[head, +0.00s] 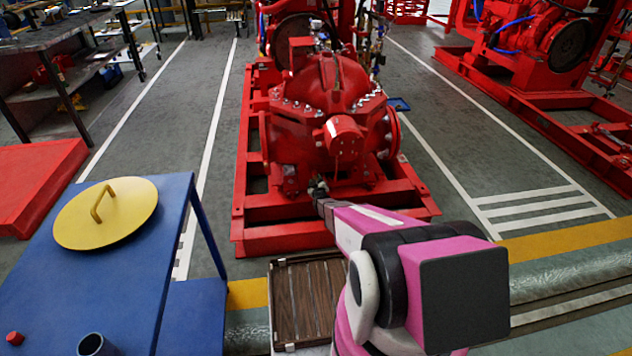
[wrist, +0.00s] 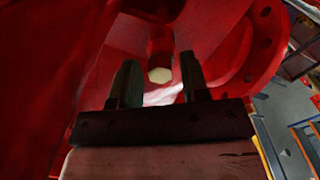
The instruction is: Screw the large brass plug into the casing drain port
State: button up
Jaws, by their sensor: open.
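A pale brass hexagonal plug head (wrist: 160,75) shows in the wrist view at the end of a red boss (wrist: 160,45) on the pump casing. How deep it sits in the port cannot be told. My gripper (wrist: 158,64) is open, with one finger on each side of the plug head and a visible gap at both sides. In the head view my gripper (head: 319,187) is low at the front of the red pump casing (head: 335,110). The plug cannot be made out there, hidden by my gripper or too small.
A round flange (wrist: 262,45) is close right of my fingers in the wrist view. The red base frame (head: 285,232) runs under the pump. A blue table (head: 95,290) with a yellow lid (head: 105,215) stands at left. A slatted wooden crate (head: 305,300) is below my arm.

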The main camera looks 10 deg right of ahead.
jog(key=shift+c, duration=0.3)
grip_shut()
jog(key=shift+w, duration=0.1)
jog(key=m, duration=2.4)
jog(key=shift+w, duration=0.1)
jog(key=shift+d, duration=0.1)
